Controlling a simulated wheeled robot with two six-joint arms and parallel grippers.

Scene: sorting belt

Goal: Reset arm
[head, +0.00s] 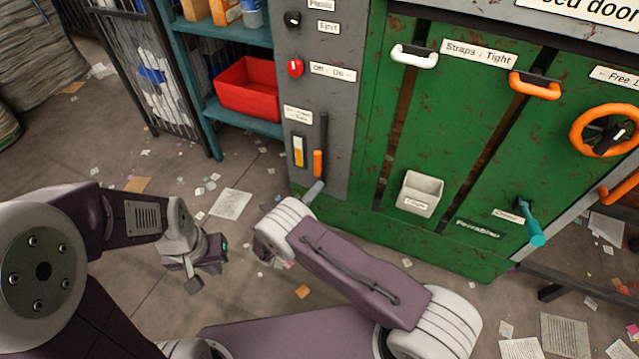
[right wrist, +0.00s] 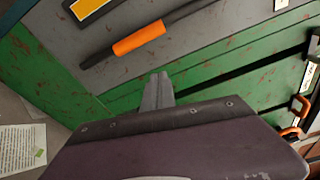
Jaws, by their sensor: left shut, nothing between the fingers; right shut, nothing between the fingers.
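My left gripper (head: 207,280) hangs low over the littered floor at the left of the head view, its short dark fingers shut and empty. My right arm reaches across the middle, and my right gripper (head: 314,190) is near the foot of the grey control panel. In the right wrist view the right gripper's grey fingers (right wrist: 158,90) are together with nothing between them. A black lever with an orange grip (head: 318,163) is just above these fingers in the head view. In the right wrist view the orange grip (right wrist: 138,40) is apart from them, above and to the left.
The green machine (head: 400,245) stands close in front, with a white handle (head: 414,57), an orange wheel (head: 585,130), a small white bin (head: 420,195) and a teal lever (head: 532,228). A red crate (head: 248,98) sits on a teal shelf.

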